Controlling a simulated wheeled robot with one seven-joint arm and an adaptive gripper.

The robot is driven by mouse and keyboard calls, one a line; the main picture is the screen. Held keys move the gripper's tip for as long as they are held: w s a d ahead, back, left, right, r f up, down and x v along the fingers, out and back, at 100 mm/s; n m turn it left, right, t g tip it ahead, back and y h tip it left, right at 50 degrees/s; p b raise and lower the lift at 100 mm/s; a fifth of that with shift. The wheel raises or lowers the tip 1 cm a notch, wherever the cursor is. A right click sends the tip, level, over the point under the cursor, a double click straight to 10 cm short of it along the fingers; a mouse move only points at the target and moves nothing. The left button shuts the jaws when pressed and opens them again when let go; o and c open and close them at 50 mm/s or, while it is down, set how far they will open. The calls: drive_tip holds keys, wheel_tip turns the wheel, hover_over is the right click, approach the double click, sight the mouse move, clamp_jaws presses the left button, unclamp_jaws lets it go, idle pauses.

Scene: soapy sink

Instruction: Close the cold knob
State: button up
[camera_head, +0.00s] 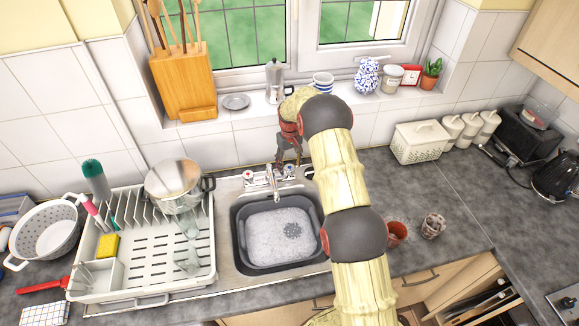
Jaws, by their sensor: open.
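The cold knob (290,170), with a blue mark, stands at the right of the faucet (271,182) behind the sink. The other knob (248,175), with a red mark, stands at the faucet's left. My gripper (288,160) is open and points down, just above and behind the cold knob. I cannot tell whether a finger touches it. The sink basin (238,238) holds soapy water. Whether water runs from the spout is too small to tell.
A dish rack (143,286) with a pot (172,180) stands left of the sink. A windowsill with a moka pot (274,80) and striped cup (323,82) is behind my arm. Two cups, one terracotta (397,232), stand on the right counter.

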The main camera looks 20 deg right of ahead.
sight(290, 167)
wheel_tip(290, 167, up, 11)
idle(0.3)
drive_tip(key=shift+f, duration=0.1)
drive_tip(key=s+a+r+t+b, duration=0.1)
drive_tip(key=s+a+r+b, duration=0.35)
drive_tip(key=s+r, duration=0.45)
drive_tip(key=s+a+r+t+b, duration=0.2)
drive_tip(key=s+a+r+b, duration=0.25)
drive_tip(key=s+r, duration=0.45)
drive_tip(key=s+a+f+t+b, duration=0.1)
drive_tip(key=s+a+f+b, duration=0.1)
drive_tip(key=s, duration=0.7)
drive_tip(key=s+a+f+b, duration=0.2)
drive_tip(key=s+f, duration=0.1)
drive_tip(key=s, duration=0.6)
drive_tip(key=s+a+f+t+b, duration=0.1)
drive_tip(key=s+a+f+b, duration=0.1)
drive_tip(key=s, duration=0.8)
drive_tip(key=shift+a+f+m+t+b, duration=0.2)
drive_tip(key=shift+f+m+t+b, duration=0.1)
drive_tip(key=shift+f+b, duration=0.15)
drive_tip(key=shift+c, duration=1)
